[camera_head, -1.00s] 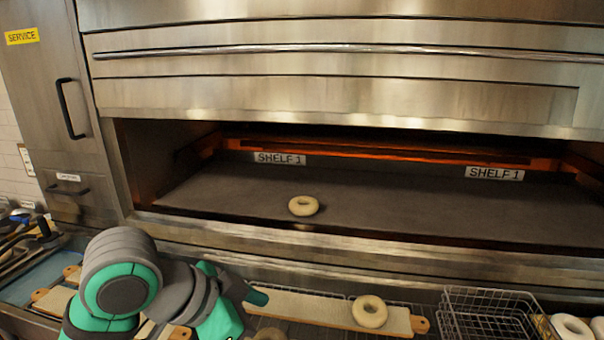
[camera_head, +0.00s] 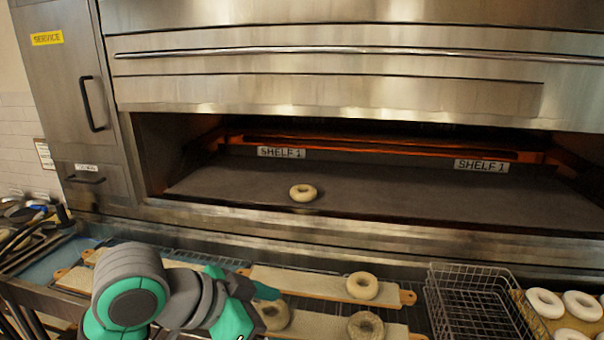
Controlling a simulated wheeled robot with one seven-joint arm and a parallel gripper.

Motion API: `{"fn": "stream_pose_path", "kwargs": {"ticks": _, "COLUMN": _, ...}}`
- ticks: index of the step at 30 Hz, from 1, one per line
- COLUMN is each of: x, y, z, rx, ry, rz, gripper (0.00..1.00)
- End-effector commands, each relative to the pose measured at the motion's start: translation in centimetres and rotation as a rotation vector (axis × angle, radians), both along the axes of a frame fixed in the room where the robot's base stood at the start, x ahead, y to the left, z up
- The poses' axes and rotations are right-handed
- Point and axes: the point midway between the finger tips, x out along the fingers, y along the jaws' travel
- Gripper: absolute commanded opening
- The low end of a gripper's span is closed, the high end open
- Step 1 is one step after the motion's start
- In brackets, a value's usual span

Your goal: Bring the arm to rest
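My green and dark grey arm (camera_head: 130,295) is folded low at the bottom left, in front of the boards. A dark teal tip (camera_head: 264,291) at its right end points right, above the boards. It looks like part of my gripper, but the fingers cannot be made out, and whether they are open or shut is hidden. No held object shows. A pale bagel (camera_head: 303,193) lies on the dark shelf (camera_head: 400,207) inside the open oven, well apart from the arm.
Boards (camera_head: 318,283) lie on a wire rack before the oven. One bagel (camera_head: 362,286) rests on the far board; others (camera_head: 366,326) lie nearer. A wire basket (camera_head: 480,300) and white-topped rings (camera_head: 545,303) stand at right. Tools (camera_head: 30,225) lie at far left.

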Motion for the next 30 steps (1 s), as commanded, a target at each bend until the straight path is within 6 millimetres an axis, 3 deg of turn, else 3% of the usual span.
{"fn": "stream_pose_path", "kwargs": {"ticks": 8, "x": 2.1, "y": -2.4, "z": -0.4, "rx": -0.165, "ry": -0.048, "rz": 0.036, "gripper": 0.99}}
{"fn": "stream_pose_path", "kwargs": {"ticks": 17, "x": 5.6, "y": -5.8, "z": -1.6, "rx": -0.473, "ry": -0.117, "rz": 0.149, "gripper": 0.99}}
{"fn": "stream_pose_path", "kwargs": {"ticks": 23, "x": 7.7, "y": -7.0, "z": -3.3, "rx": -0.670, "ry": -0.151, "rz": 0.270, "gripper": 0.99}}
{"fn": "stream_pose_path", "kwargs": {"ticks": 30, "x": 9.0, "y": -7.8, "z": -7.1, "rx": -0.852, "ry": -0.170, "rz": 0.439, "gripper": 0.99}}
